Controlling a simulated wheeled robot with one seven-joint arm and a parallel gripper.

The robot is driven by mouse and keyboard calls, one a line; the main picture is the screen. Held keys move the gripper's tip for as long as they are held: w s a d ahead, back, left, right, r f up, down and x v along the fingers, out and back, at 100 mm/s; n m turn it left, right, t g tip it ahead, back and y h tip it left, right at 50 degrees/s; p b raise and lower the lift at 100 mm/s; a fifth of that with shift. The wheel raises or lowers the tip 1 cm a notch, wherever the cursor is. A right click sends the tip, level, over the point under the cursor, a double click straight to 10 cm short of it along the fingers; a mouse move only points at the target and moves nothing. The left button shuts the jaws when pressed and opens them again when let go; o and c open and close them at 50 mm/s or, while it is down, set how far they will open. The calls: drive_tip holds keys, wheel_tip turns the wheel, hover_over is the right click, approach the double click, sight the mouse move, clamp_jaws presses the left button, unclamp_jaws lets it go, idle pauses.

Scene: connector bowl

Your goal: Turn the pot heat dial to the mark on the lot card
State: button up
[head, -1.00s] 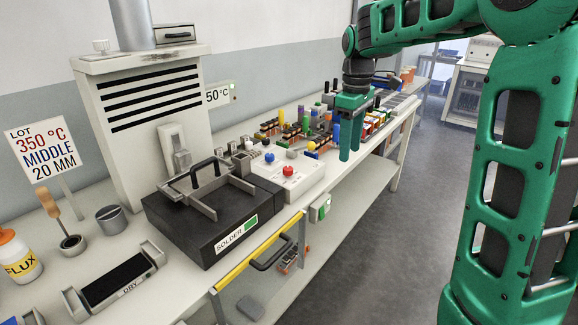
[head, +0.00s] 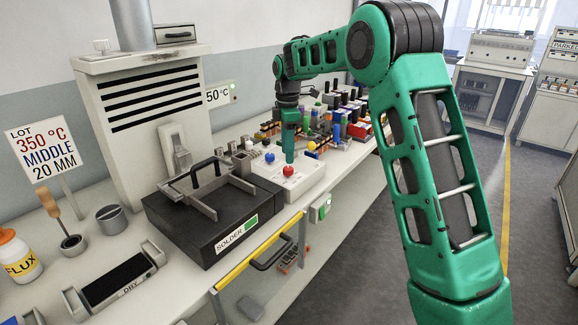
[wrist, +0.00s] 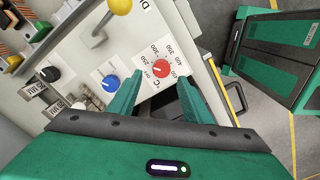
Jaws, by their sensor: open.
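The pot heat dial is a red knob (head: 288,170) on the white control box (head: 303,184), right of the black solder pot (head: 190,238). In the wrist view the red dial (wrist: 161,70) sits in a ring of figures, with 350 and 400 among them; its pointer is too small to read. My gripper (head: 290,155) points down just above the dial. In the wrist view my gripper (wrist: 160,84) is open, its green fingers on either side of the dial, with no grip on it. The lot card (head: 43,152) reads 350 °C, MIDDLE, 20 MM.
A blue knob (wrist: 110,84) is beside the red dial, close to one finger. A yellow knob (wrist: 120,5) on a lever stands nearby. Several coloured connectors (head: 340,128) crowd the bench behind.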

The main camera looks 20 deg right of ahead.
sight(288, 167)
wheel_tip(288, 167, down, 6)
drive_tip(key=shift+r, duration=0.15)
idle(0.3)
drive_tip(key=shift+r, duration=0.1)
drive_tip(key=c, duration=1)
drive_tip(key=shift+d, duration=0.1)
drive_tip(key=shift+c, duration=0.3)
